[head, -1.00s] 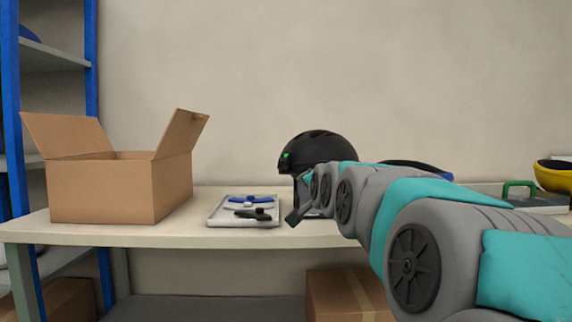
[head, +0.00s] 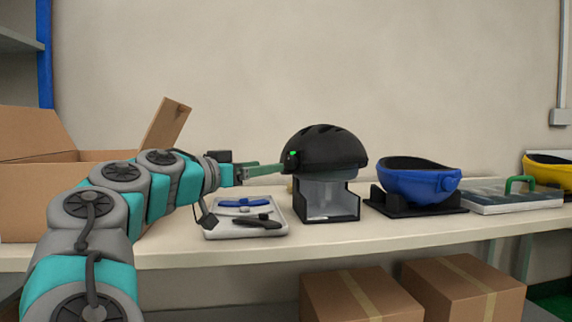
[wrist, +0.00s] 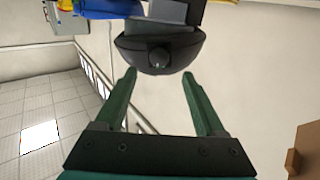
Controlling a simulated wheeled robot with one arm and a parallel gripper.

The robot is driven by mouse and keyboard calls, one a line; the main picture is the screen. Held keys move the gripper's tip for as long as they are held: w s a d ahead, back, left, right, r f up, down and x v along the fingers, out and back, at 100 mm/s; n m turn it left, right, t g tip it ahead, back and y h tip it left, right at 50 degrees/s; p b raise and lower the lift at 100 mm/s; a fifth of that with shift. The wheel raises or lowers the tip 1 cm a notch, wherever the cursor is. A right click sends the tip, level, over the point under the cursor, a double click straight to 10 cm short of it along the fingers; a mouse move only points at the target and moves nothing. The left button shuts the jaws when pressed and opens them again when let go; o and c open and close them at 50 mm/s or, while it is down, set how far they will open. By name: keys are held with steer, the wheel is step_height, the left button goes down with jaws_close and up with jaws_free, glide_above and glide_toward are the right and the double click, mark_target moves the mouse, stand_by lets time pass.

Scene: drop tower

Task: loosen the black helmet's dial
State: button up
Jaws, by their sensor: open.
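The black helmet (head: 326,149) sits upright on a black stand with a clear front (head: 328,200) on the table. A small green mark (head: 293,154) shows on its left side. In the wrist view the helmet (wrist: 132,48) is upside down in the picture, and its round dial (wrist: 159,57) faces me with a pale line on it. My gripper (head: 283,168) reaches in from the left at the dial's side of the helmet. In the wrist view its two green fingers (wrist: 159,75) are spread apart, with the dial just beyond and between their tips. Nothing is between the fingers.
A tray (head: 216,232) with blue and black parts lies below my gripper. An open cardboard box (head: 110,157) is at the left. A blue helmet (head: 418,184) on a black base, a case with a green handle (head: 510,200) and a yellow helmet (head: 548,170) stand to the right.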

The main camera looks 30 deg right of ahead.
mark_target(288, 163)
steer(key=shift+x, duration=3.9)
jaws_close()
